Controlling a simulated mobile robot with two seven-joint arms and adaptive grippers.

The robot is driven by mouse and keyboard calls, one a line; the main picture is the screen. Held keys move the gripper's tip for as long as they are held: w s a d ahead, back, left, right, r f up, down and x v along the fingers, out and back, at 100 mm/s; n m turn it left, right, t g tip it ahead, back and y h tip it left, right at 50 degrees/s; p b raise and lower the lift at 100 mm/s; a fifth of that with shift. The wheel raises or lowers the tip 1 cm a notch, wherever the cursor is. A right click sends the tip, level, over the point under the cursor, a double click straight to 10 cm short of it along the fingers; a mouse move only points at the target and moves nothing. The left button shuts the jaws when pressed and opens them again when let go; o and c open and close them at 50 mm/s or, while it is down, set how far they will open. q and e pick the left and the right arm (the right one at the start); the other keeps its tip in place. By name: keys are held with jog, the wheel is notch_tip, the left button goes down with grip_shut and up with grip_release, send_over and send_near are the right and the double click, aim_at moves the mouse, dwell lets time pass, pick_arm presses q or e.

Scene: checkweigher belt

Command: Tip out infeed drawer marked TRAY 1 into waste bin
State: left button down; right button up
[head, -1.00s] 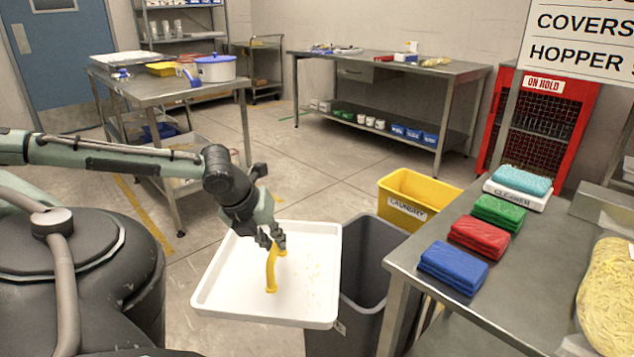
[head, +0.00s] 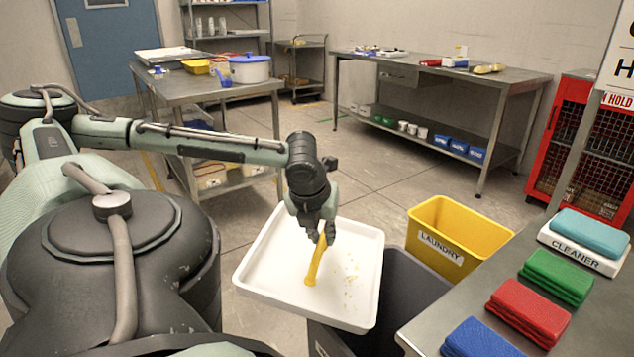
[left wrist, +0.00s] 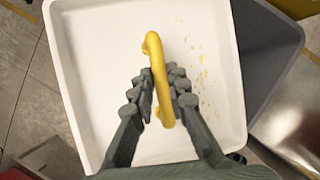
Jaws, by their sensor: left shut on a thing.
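A white shallow drawer tray (head: 272,268) with a yellow bar handle (head: 316,262) hangs from my left gripper (head: 325,236). The left gripper is shut on the yellow handle. In the left wrist view the fingers (left wrist: 160,98) close around the handle (left wrist: 155,55), over the white tray floor (left wrist: 95,60). Small yellow crumbs (head: 350,285) lie on the tray floor right of the handle. The tray looks slightly tilted. The dark grey waste bin (head: 405,285) stands just right of the tray, partly hidden under its right edge. No TRAY 1 label is visible. My right gripper is not in view.
A yellow LAUNDRY bin (head: 455,240) stands behind the waste bin. A steel table (head: 440,322) at the right holds blue, red and green cloths and a CLEANER holder (head: 570,250). A steel cart (head: 210,85) stands behind my arm. Open floor lies between.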

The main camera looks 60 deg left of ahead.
pick_arm(q)
jog(key=w+d+r+m+g+y, duration=0.2)
jog(key=w+d+r+g+y, duration=0.1)
jog(key=w+d+g+y, duration=0.4)
jog(key=shift+w+m, duration=0.3)
jog(key=shift+w, duration=0.25)
jog(key=shift+d, duration=0.1)
dwell(0.3)
